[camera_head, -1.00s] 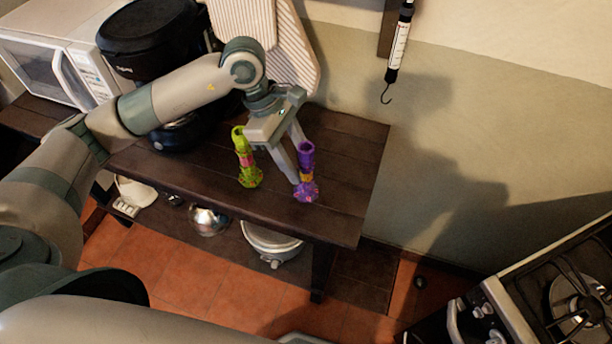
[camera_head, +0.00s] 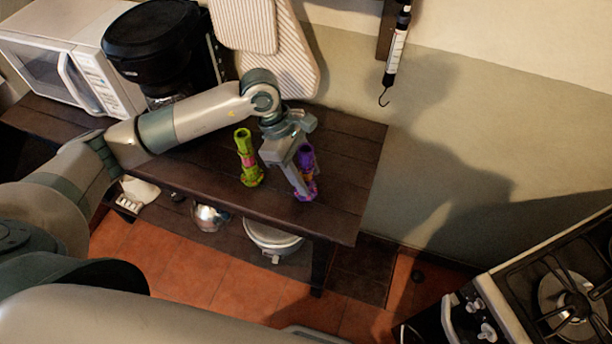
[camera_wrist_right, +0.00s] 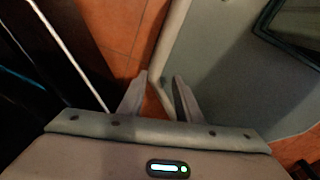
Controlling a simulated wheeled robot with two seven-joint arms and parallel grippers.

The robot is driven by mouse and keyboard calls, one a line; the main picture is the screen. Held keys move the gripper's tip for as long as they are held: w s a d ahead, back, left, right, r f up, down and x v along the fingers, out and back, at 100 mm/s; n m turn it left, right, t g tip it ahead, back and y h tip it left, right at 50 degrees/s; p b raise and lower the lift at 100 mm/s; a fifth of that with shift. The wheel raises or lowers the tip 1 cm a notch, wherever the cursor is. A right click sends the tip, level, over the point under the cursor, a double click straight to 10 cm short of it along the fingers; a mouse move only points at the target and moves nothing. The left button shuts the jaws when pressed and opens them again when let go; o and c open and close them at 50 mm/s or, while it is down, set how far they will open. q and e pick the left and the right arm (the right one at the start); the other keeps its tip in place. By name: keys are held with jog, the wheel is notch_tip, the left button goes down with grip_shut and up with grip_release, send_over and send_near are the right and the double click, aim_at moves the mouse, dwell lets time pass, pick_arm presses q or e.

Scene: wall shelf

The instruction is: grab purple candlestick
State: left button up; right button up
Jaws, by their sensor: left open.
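The purple candlestick (camera_head: 307,156) stands upright near the front right of the dark wooden shelf (camera_head: 345,185), with an orange band and a wide patterned foot. My left gripper (camera_head: 303,187) is open and low at the candlestick. One finger crosses in front of its left side and hides part of its stem and foot. The other finger is hard to make out, so I cannot tell if they touch it. In the right wrist view my right gripper (camera_wrist_right: 162,78) has its fingertips apart, with nothing between them.
A green candlestick (camera_head: 246,160) stands just left of my left gripper. A black coffee maker (camera_head: 150,45) and a white microwave (camera_head: 75,65) are at the back left. A ribbed board (camera_head: 290,60) leans on the wall. The shelf's right end is bare.

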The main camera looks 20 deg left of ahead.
aim_at(306, 164)
pick_arm(q)
jog(key=shift+c, duration=0.2)
grip_shut()
pick_arm(e)
jog(key=shift+d, duration=0.1)
pick_arm(q)
jog(key=shift+r, duration=0.2)
pick_arm(e)
jog(key=shift+f, duration=0.15)
